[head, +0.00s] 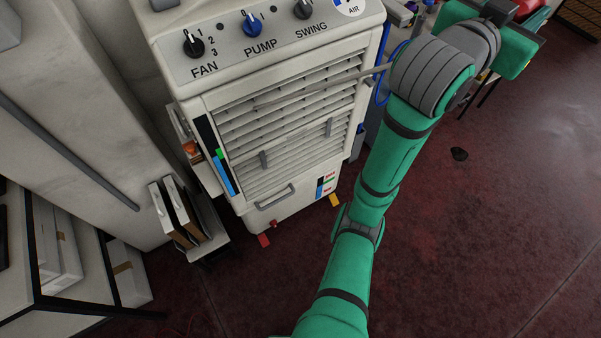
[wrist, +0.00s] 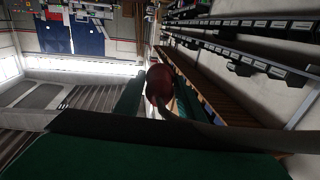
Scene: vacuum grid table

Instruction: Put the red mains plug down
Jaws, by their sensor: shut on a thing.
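The red mains plug (wrist: 158,82) shows in the wrist view as a dark red rounded body. It sits between the two dark green fingers of my gripper (wrist: 157,98), which is shut on it. A dark cord appears to run from the plug toward the lower right. The plug's pins are not visible. In the head view my green arm reaches up to the top right, and I cannot clearly make out the fingers or the plug there.
A beige air cooler (head: 285,135) with FAN, PUMP and SWING knobs stands left of my arm. A low shelf with binders (head: 178,212) is beside it. Wall shelving (wrist: 245,50) shows in the wrist view.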

